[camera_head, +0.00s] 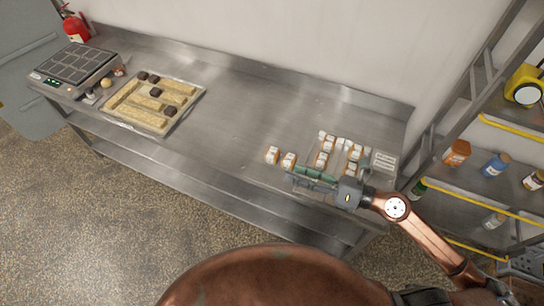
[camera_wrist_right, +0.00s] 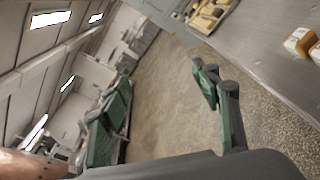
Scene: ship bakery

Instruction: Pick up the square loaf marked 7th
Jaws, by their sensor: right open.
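Several small square loaves with brown sides and white tops stand on the right part of the steel counter. Two of them, a left loaf (camera_head: 272,155) and another loaf (camera_head: 289,160), stand apart from a cluster of loaves (camera_head: 326,146) further right. Their marks are too small to read, so I cannot tell which is 7th. My right gripper (camera_head: 294,177) is open and empty, by the counter's front edge just in front of the loaves; its fingers partly block the view there. In the right wrist view the open green-padded fingers (camera_wrist_right: 160,105) have floor between them, and a loaf (camera_wrist_right: 299,42) shows at the right edge. My left gripper is out of view.
A white label card (camera_head: 384,161) stands right of the loaves. The counter's middle (camera_head: 240,115) is clear. A shelf rack with jars (camera_head: 457,152) stands right.

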